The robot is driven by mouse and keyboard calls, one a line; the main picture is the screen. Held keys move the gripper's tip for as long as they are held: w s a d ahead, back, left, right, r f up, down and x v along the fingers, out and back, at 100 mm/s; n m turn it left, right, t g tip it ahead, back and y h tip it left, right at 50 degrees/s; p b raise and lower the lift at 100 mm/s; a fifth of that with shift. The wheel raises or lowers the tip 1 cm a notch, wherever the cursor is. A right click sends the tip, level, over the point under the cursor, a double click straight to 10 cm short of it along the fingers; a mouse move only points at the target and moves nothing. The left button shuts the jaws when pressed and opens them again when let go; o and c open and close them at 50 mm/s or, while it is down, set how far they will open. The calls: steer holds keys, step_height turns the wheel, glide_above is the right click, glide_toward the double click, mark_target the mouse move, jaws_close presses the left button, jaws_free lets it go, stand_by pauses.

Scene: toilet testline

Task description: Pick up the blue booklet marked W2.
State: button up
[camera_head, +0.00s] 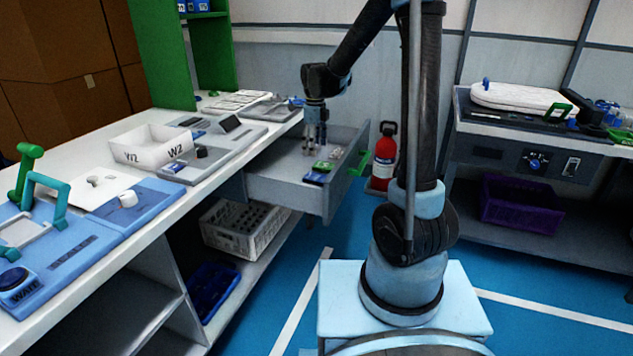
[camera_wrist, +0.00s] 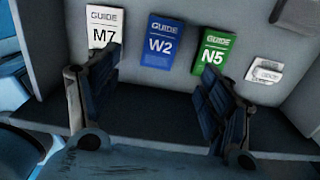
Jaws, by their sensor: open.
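The blue booklet marked W2 (camera_wrist: 159,43) lies flat in the open grey drawer (camera_head: 275,190), between a white booklet marked M7 (camera_wrist: 103,35) and a green booklet marked N5 (camera_wrist: 212,51). In the head view a blue patch (camera_head: 316,177) lies in the drawer beside a green one (camera_head: 323,166); their labels are too small to read. My gripper (camera_head: 315,133) points down over the drawer. In the wrist view its two fingers (camera_wrist: 160,95) are wide apart with nothing between them, and the W2 booklet shows beyond the gap, apart from the fingers.
A small white item (camera_wrist: 265,71) lies right of N5. The drawer's side walls and front panel (camera_head: 345,180) stand around the booklets. The counter left of the drawer holds a white bin marked W2 (camera_head: 140,153) and grey trays.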

glide_above(317, 177)
steer(key=f, duration=0.7)
steer(key=shift+s+a+f, duration=0.1)
steer(key=shift+a, duration=0.25)
steer(key=shift+d+f, duration=0.15)
steer(key=shift+f, duration=1.15)
steer(key=shift+d+f, duration=0.1)
steer(key=shift+f, duration=1.2)
steer(key=c, duration=1.1)
